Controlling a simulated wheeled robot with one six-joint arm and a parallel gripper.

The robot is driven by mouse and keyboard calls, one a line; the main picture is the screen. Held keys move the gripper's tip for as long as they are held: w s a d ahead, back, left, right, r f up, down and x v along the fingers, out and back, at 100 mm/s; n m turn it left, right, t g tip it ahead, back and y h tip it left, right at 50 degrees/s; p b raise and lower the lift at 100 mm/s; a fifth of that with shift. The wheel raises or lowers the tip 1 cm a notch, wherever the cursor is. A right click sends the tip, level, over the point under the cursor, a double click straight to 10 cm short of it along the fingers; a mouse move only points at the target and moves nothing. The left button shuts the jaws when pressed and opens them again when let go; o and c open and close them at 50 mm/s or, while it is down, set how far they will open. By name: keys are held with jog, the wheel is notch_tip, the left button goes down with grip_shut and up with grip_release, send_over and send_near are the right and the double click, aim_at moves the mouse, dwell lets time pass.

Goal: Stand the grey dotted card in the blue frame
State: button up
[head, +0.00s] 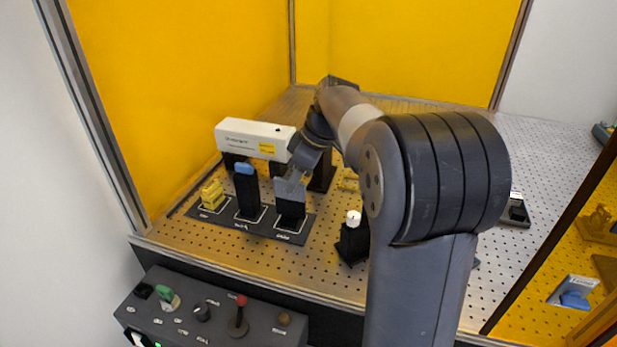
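A grey piece (288,187) stands atop a black post in the right-hand marked place of a dark base plate. It may be the grey card, but no dots can be made out. My gripper (296,175) is right at this piece, coming from above right. Its fingers are too small and dark to tell whether they are open or touch it. A blue piece (245,168) tops the black post in the middle place. Another blue piece (575,300) by a pale plate shows at the lower right. I cannot tell whether either is the blue frame.
The dark base plate (228,226) also bears a yellow piece (212,194). A white box-shaped instrument (254,138) stands behind. A black mount with a white top (353,219) stands right of the plate. A control box (205,312) is in front. My arm hides much of the right-hand table.

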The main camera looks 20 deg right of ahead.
aim_at(286, 198)
jog(key=shift+x, duration=2.7)
jog(key=shift+c, duration=0.2)
grip_shut()
jog(key=shift+r, duration=0.1)
jog(key=shift+r+p, duration=2.35)
jog(key=shift+r, duration=0.75)
